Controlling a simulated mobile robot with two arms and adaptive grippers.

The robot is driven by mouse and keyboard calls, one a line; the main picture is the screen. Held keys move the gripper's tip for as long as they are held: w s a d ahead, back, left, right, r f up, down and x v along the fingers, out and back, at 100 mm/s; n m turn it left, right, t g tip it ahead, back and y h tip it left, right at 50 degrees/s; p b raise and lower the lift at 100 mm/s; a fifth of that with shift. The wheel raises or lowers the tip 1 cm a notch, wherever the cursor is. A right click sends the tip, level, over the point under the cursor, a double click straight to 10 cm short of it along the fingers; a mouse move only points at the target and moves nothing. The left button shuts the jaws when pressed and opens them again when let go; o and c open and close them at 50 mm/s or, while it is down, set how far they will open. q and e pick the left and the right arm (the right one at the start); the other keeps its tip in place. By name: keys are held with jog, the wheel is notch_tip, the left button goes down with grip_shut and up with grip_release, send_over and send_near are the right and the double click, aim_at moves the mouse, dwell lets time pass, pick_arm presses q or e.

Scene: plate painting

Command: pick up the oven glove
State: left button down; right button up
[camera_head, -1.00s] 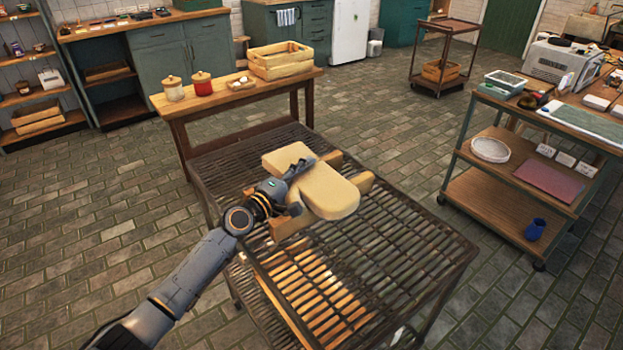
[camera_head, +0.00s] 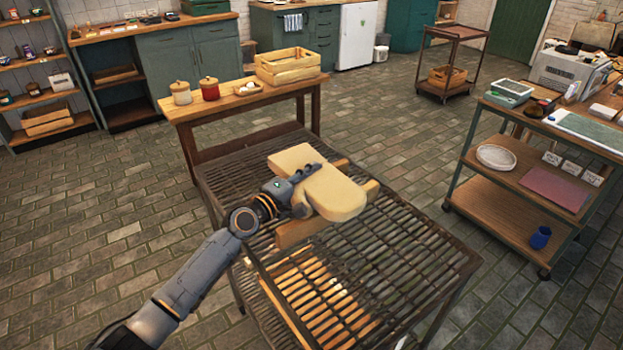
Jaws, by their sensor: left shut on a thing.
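The oven glove (camera_head: 338,198) is a thick, pale yellow pad with a rounded near end. It lies at the middle of a dark slatted metal rack cart (camera_head: 408,252), over a light wooden piece (camera_head: 300,232) that shows at its edges. My left gripper (camera_head: 308,190) reaches in from the left and is shut on the oven glove at its left side. The fingers partly cover the glove. I cannot tell whether the glove is clear of the wood beneath. My right gripper is not in view.
A wooden table (camera_head: 215,112) with a crate (camera_head: 287,67) and two canisters stands behind the rack. A shelved work cart (camera_head: 545,175) stands at right, with a blue jar (camera_head: 541,237) on its lower shelf. Open tiled floor lies between them and at left.

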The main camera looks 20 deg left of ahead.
pick_arm(q)
jog(key=s+r+p, duration=0.1)
jog(key=r, duration=0.1)
jog(key=s+r+p, duration=0.2)
jog(key=r, duration=0.1)
jog(key=s+r+p, duration=0.2)
jog(key=r, duration=0.1)
jog(key=shift+s+r, duration=0.1)
jog(key=shift+s, duration=0.15)
jog(key=s+r, duration=0.2)
jog(key=s, duration=0.6)
jog(key=shift+s+a+r, duration=0.15)
jog(key=shift+s+r, duration=0.15)
jog(key=shift+r, duration=0.05)
